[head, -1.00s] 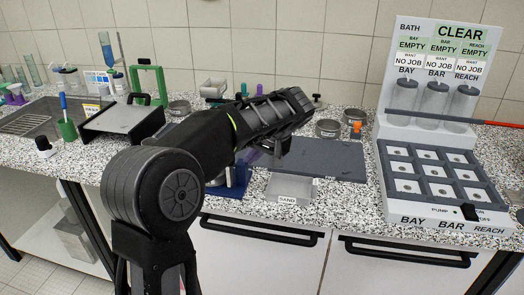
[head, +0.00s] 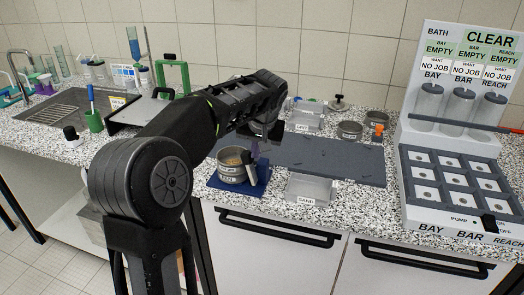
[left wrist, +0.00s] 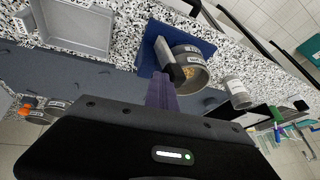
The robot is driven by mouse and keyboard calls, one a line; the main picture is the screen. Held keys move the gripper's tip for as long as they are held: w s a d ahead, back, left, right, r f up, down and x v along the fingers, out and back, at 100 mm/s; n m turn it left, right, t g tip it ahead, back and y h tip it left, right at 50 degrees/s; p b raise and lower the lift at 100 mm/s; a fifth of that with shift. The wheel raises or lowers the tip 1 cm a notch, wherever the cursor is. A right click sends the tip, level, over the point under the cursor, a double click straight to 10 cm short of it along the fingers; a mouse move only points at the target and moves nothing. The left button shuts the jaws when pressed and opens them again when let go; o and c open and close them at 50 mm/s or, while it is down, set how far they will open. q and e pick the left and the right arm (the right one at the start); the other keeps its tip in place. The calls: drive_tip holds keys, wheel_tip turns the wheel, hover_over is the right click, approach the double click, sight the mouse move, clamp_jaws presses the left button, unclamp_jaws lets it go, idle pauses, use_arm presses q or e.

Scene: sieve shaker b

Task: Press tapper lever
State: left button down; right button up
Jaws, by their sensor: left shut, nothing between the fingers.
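A metal sieve pan (head: 232,163) with tan grains in it stands on a blue base (head: 266,188) at the front of the counter. A grey lever-like bar (left wrist: 168,58) sits beside the pan on the blue base (left wrist: 203,42) in the left wrist view; I take it for the tapper lever. My left gripper (head: 256,148) is just behind the pan, its purple fingers shut and empty. In the left wrist view the fingertips (left wrist: 160,76) come close to the bar's near end; whether they touch it I cannot tell. My right gripper is out of view.
A dark grey mat (head: 335,157) lies right of the base, with a clear tray (head: 310,187) in front. Small tins (head: 350,130) stand behind the mat. A white panel with tubes (head: 455,130) stands at the right. My left arm hides part of the counter.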

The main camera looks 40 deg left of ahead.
use_arm(q)
drive_tip(key=shift+s+a+r+h, duration=0.1)
drive_tip(key=shift+a+h, duration=0.2)
drive_tip(key=shift+h, duration=0.1)
drive_tip(key=shift+r+p, duration=0.7)
drive_tip(key=shift+r, duration=0.1)
